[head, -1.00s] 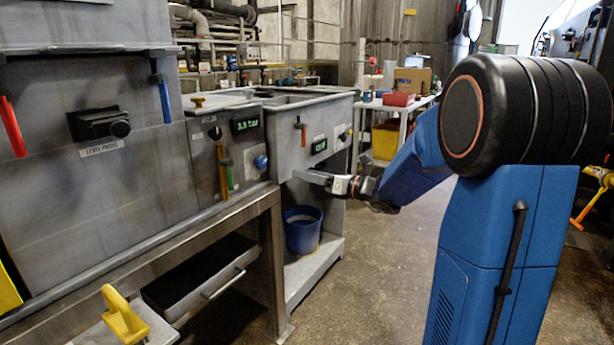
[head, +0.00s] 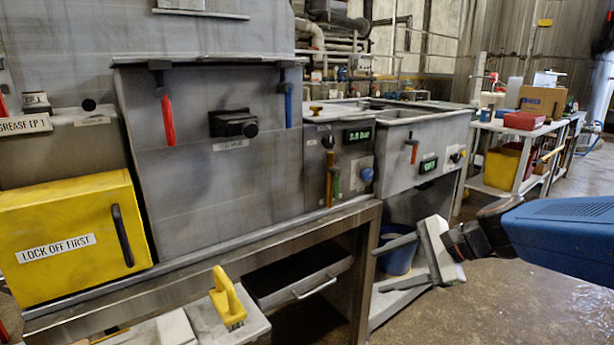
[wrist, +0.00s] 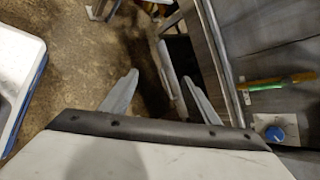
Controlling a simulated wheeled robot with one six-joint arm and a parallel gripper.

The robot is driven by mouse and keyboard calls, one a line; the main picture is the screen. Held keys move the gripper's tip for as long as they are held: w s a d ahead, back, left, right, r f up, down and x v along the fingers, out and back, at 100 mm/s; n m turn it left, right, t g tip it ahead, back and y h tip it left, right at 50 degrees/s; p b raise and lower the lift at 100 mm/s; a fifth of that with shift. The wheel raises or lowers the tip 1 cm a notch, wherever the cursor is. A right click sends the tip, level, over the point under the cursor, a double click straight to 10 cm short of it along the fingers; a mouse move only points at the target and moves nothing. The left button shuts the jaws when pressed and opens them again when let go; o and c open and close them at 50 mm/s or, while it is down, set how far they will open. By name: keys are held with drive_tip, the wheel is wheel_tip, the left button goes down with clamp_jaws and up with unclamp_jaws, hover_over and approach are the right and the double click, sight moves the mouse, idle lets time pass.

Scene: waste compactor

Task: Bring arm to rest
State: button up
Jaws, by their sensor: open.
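My gripper (head: 402,262) is at the right of the head view, in front of the lower shelf of the sink unit. Its two fingers are apart with nothing between them. In the wrist view my gripper (wrist: 160,100) shows the two grey fingers spread, with the floor and bench edge beyond. My blue arm reaches in from the right edge of the head view. The fingers overlap the blue bucket (head: 397,258) in the head view; whether they touch it I cannot tell.
The grey compactor front (head: 215,170) has red and blue handles. A yellow lock-off box (head: 70,225) is at left. A yellow-handled brush (head: 228,300) lies on a low ledge beside an open drawer (head: 300,280). A white shelf cart (head: 505,160) stands back right. Floor at right is clear.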

drive_tip(key=s+d+f+n+h, duration=0.3)
drive_tip(key=s+d+n+h, duration=0.1)
drive_tip(key=s+n, duration=0.3)
drive_tip(key=s+d+f+n+h, duration=0.2)
drive_tip(key=s+d+n+h, duration=0.3)
drive_tip(key=s, duration=0.5)
drive_tip(key=d+n, duration=0.2)
drive_tip(key=shift+s+f+n, duration=0.3)
drive_tip(key=shift+f+n, duration=0.1)
idle(1.0)
